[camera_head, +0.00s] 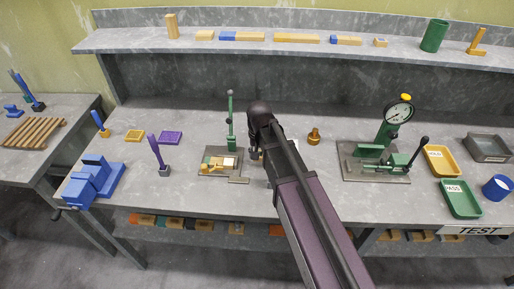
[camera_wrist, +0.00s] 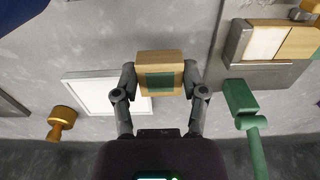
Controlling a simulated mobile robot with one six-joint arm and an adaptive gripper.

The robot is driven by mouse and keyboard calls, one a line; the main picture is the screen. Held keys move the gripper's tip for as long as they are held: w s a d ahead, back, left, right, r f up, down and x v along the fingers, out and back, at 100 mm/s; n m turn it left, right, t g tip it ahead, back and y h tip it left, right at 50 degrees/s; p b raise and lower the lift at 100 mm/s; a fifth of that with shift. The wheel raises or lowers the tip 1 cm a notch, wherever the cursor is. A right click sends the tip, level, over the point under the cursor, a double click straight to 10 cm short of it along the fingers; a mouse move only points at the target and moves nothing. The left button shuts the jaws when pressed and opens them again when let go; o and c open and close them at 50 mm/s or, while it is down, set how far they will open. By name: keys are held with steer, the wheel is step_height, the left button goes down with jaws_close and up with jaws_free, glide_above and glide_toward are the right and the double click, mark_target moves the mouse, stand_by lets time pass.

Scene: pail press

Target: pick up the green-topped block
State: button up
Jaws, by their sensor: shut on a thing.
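The green-topped block (camera_wrist: 160,60) is a light wooden block with a dark green patch on its face. In the wrist view it sits between the two fingers of my gripper (camera_wrist: 160,80), one finger pressed to each side. In the head view my gripper (camera_head: 255,153) is over the middle of the bench, just right of the green lever fixture. There my arm hides most of it, and I cannot make out the block. How high the block is above the bench is hard to tell.
A white framed plate (camera_wrist: 84,97) lies beside the block. A brass knob (camera_head: 314,136) stands to the right of my arm. The green lever fixture (camera_head: 231,125) is close on the left. A green gauge press (camera_head: 383,150) stands further right, near yellow (camera_head: 441,160) and green (camera_head: 461,198) trays.

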steer(key=shift+s, duration=0.25)
steer(key=shift+r, duration=0.15)
stand_by(0.4)
step_height(320, 180, up, 15)
steer(key=p, duration=1.5)
steer(key=shift+f, duration=0.2)
steer(key=shift+d, duration=0.15)
